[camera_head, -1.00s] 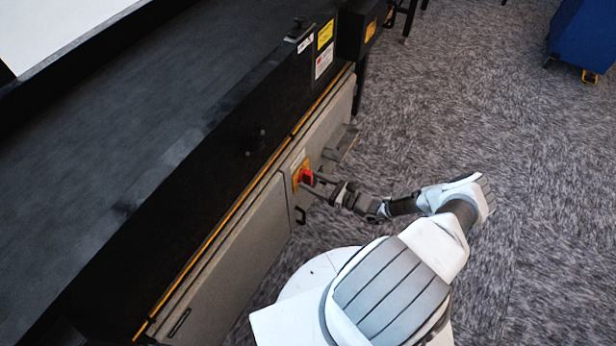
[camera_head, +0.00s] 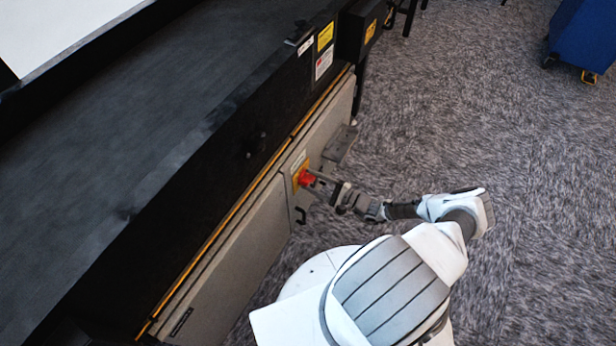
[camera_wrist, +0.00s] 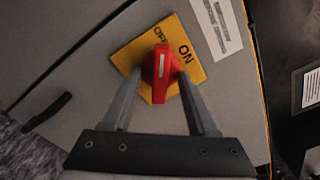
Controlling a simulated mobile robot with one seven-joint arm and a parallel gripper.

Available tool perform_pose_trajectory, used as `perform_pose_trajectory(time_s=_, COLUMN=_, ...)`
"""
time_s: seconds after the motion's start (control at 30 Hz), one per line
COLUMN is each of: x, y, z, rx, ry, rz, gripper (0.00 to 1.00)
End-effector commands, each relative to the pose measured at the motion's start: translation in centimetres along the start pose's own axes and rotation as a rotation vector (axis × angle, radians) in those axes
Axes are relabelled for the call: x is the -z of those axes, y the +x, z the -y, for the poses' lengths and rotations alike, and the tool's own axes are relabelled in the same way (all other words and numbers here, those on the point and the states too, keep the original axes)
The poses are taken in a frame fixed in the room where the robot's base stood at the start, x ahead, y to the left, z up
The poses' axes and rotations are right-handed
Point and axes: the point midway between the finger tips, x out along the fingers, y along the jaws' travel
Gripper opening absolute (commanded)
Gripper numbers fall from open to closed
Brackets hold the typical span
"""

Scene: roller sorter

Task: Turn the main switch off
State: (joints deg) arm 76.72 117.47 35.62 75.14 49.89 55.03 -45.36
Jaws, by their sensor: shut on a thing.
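The main switch is a red rotary knob (camera_wrist: 161,68) on a yellow plate (camera_wrist: 129,58) in the wrist view. The plate has black OFF and ON labels. A white line on the knob points up the picture, towards the OFF label. My gripper (camera_wrist: 160,82) has one finger on each side of the knob and is shut on it. In the head view, the red knob (camera_head: 306,177) sits on the grey cabinet front, with my gripper (camera_head: 317,182) reaching it from the right. The fingers' contact with the knob is too small to make out there.
The grey cabinet (camera_head: 235,255) runs under the dark conveyor (camera_head: 130,150). Carpet (camera_head: 440,120) to the right is clear, with a blue bin (camera_head: 585,35) far off.

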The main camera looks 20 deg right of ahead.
Motion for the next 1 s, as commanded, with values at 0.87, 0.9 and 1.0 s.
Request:
perform_pose_trajectory(time_s=0.87, x=-0.6, y=1.49, z=-0.06, rx=0.009, ry=-0.763, rz=0.011, gripper=0.0)
perform_pose_trajectory(time_s=0.9, x=-0.6, y=1.49, z=-0.06, rx=0.009, ry=-0.763, rz=0.011, gripper=0.0)
perform_pose_trajectory(time_s=1.0, x=-0.61, y=1.49, z=-0.06, rx=0.009, ry=-0.763, rz=0.011, gripper=0.55)
